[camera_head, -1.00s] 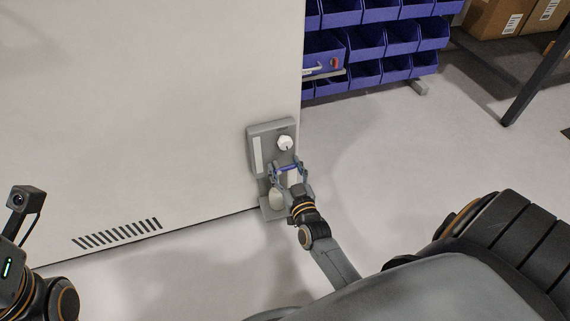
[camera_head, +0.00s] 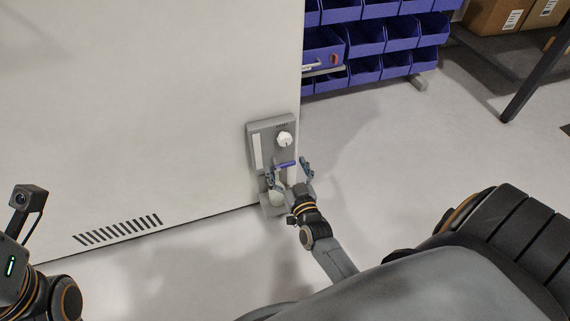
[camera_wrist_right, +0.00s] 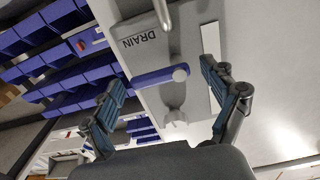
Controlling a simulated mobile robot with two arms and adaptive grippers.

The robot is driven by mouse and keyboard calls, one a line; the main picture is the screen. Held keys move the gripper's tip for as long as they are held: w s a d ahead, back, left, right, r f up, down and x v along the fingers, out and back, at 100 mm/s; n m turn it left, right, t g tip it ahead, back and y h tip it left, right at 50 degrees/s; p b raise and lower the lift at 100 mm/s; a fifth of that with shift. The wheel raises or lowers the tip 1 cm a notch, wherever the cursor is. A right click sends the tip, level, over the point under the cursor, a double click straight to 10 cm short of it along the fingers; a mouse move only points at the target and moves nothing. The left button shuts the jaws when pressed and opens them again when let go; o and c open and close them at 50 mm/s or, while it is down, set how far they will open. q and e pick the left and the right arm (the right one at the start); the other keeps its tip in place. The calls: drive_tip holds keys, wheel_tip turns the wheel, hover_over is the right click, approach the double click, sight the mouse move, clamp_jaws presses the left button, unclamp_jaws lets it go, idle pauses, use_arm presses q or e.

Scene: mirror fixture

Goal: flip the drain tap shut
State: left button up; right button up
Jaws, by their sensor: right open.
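The drain tap has a blue lever (camera_head: 285,164) on a grey panel (camera_head: 256,128) at the lower right of the large white cabinet. In the right wrist view the panel is marked DRAIN, and the blue lever (camera_wrist_right: 150,78) reaches left from a round pivot above a pale tap body (camera_wrist_right: 173,98). In the head view the lever lies roughly level. My right gripper (camera_head: 287,169) is open, with one finger on each side of the lever. The fingers look apart from it, though contact is hard to judge. My left arm shows at the left edge; its gripper is out of view.
A pale vessel (camera_head: 276,198) stands below the tap. Blue bins (camera_head: 365,38) on a rack are behind to the right.

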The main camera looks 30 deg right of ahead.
drive_tip(key=v, duration=1.1)
drive_tip(key=shift+a, duration=0.1)
